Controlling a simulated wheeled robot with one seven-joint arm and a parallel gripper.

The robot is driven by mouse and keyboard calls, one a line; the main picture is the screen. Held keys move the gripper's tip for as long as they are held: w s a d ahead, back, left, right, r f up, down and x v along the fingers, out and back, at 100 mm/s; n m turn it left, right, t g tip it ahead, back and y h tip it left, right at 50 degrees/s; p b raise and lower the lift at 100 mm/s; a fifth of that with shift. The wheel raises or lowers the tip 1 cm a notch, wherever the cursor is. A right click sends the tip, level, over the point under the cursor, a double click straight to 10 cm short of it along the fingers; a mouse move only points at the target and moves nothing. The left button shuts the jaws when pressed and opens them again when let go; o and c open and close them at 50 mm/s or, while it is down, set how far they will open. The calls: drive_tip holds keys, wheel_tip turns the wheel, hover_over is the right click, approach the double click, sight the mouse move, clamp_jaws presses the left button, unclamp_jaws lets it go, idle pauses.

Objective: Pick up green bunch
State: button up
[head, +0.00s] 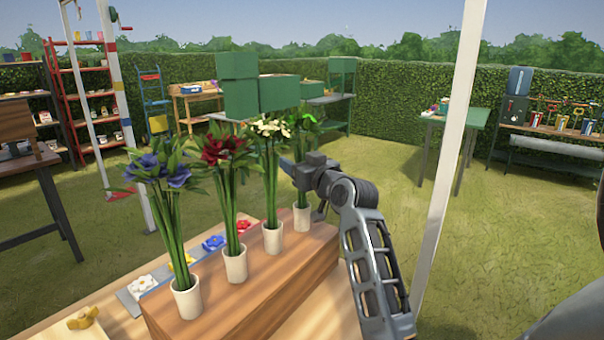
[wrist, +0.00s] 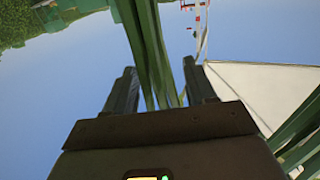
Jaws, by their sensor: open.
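The green bunch (head: 304,126) stands upright in a white pot (head: 302,219), last in a row on a wooden box (head: 255,285). My gripper (head: 297,180) is at the height of its stems and partly hides them in the head view. In the wrist view, the two fingers of my gripper (wrist: 160,82) are apart, with green stems (wrist: 150,40) showing between them. I cannot tell whether either finger touches the stems.
White (head: 270,135), red (head: 225,150) and blue (head: 170,172) flower bunches stand in white pots to the left. A pale post (head: 452,150) rises to the right of my arm. Flower-shaped pieces (head: 213,243) lie behind the box. Open grass lies beyond.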

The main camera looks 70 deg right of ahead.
drive_tip(key=shift+c, duration=0.4)
clamp_jaws()
drive_tip(key=shift+r, duration=0.15)
